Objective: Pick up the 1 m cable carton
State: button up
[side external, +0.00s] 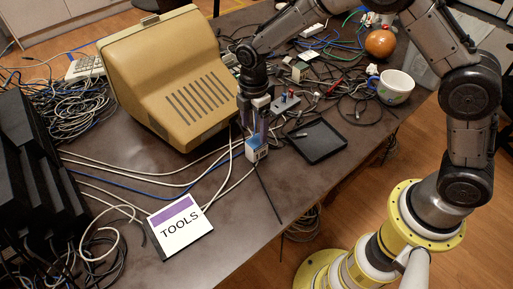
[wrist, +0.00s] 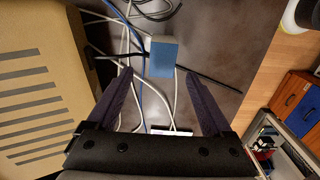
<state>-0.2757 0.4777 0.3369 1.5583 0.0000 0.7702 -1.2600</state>
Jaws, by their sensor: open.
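A small blue and white carton (side external: 256,151), which looks like the 1 m cable carton, stands on the dark table among cables; its print is too small to read. In the wrist view its blue top (wrist: 163,50) lies just past my fingertips, between the lines of the two fingers. My gripper (side external: 258,128) points down right above the carton and partly hides it in the side view. In the wrist view my gripper (wrist: 156,76) has its fingers spread wide with nothing held between them.
A beige vented monitor (side external: 170,75) stands close on the left. A black tray (side external: 318,141) lies to the right. Grey and blue cables (side external: 120,168) run by the carton. A TOOLS card (side external: 180,226) lies in front. A white mug (side external: 393,88) and an orange ball (side external: 380,43) are farther right.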

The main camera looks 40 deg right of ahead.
aim_at(255, 141)
notch_tip(255, 141, down, 4)
jog(key=shift+f, duration=0.15)
jog(key=shift+s+d+f, duration=0.1)
jog(key=shift+d+f, duration=0.05)
jog(key=shift+f, duration=1.15)
jog(key=shift+s+d+f, duration=0.1)
jog(key=shift+d+f, duration=0.05)
jog(key=shift+f, duration=1.15)
jog(key=shift+c, duration=0.3)
grip_shut()
